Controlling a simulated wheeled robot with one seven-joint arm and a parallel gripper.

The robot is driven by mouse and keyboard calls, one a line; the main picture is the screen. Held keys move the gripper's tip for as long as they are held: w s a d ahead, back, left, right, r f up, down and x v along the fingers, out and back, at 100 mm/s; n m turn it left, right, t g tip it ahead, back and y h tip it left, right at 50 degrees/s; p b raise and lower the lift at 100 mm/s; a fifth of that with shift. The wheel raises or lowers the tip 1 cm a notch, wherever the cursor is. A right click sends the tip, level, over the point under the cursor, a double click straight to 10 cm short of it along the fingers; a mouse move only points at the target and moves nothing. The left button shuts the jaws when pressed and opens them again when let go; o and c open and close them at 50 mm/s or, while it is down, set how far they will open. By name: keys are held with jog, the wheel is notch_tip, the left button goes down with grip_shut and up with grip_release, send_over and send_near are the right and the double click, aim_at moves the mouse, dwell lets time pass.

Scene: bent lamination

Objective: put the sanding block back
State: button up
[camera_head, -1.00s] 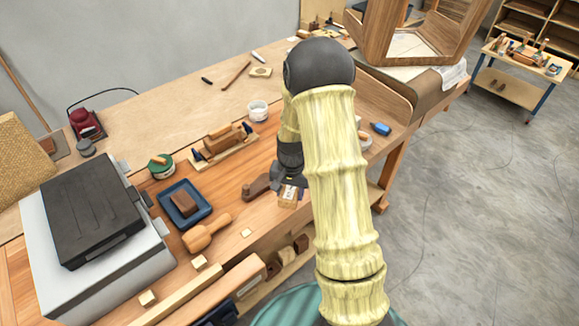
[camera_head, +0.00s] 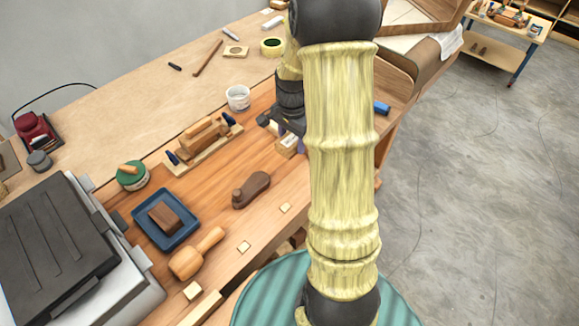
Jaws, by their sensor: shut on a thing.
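My gripper (camera_head: 284,132) is shut on a small pale wooden block (camera_head: 290,145), which I take to be the sanding block. The block's right side is partly hidden by my arm. I cannot tell whether it touches the bench or hangs just above it. A blue tray (camera_head: 190,238) lies on the bench to the lower left with a dark brown block (camera_head: 165,217) in it. A brown wooden tool (camera_head: 251,189) lies between the tray and my gripper, apart from both.
A plane on a wooden board (camera_head: 203,142), a white tub (camera_head: 238,97), a green-lidded tin (camera_head: 131,176) and a mallet (camera_head: 196,253) stand around the bench. A black-topped case (camera_head: 60,245) fills the left. Bare wood lies between the plane and the brown tool.

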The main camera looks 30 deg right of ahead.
send_over(292, 169)
jog(key=shift+a+f+p, duration=0.1)
jog(key=shift+f+p, duration=0.25)
jog(key=shift+f, duration=2.8)
jog(key=shift+f, duration=1.9)
jog(key=shift+f, duration=0.2)
jog(key=o, duration=0.9)
jog(key=shift+r, duration=0.1)
jog(key=shift+o, duration=0.2)
